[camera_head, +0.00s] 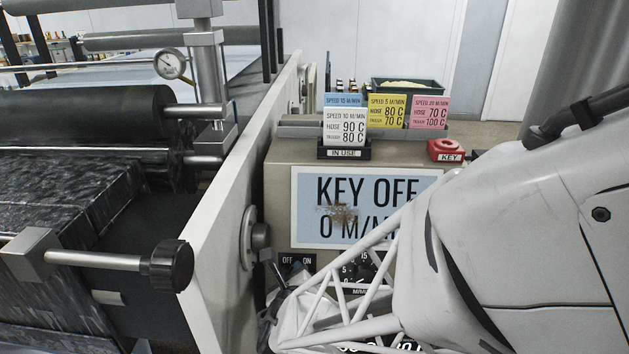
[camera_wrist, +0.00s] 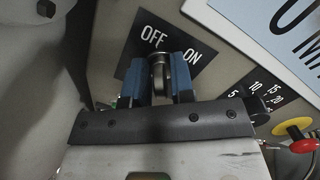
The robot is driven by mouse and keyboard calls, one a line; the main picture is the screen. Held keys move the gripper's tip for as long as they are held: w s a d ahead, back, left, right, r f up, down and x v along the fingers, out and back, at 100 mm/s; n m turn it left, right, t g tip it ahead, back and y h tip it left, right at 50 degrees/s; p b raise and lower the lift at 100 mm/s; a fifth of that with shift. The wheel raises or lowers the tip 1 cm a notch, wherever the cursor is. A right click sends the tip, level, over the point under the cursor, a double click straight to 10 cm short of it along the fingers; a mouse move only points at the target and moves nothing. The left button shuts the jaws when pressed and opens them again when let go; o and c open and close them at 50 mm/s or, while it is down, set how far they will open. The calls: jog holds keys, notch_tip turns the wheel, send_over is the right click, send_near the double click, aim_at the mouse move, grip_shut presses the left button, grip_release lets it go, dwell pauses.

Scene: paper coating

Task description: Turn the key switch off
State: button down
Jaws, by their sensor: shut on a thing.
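The key switch's black label (camera_wrist: 155,38), marked OFF and ON, is on the front of the grey control box. It also shows in the head view (camera_head: 296,261). In the head view my gripper (camera_head: 289,271) is at the lower left of the box and the key is hidden. I cannot tell exactly which mark the key points to. The display (camera_head: 340,205) reads KEY OFF and 0 M/MIN, partly covered by my arm.
A speed dial (camera_head: 358,270) sits right of the key switch. A red KEY holder (camera_head: 446,149) and speed cards (camera_head: 387,111) stand on top. The machine's side plate (camera_head: 232,185) is close left.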

dwell(0.3)
jog(key=c, duration=1.2)
grip_release()
jog(key=shift+s, duration=0.15)
jog(key=v, duration=0.7)
jog(key=shift+s, duration=0.25)
jog(key=shift+d+r, duration=0.1)
jog(key=shift+r, duration=0.1)
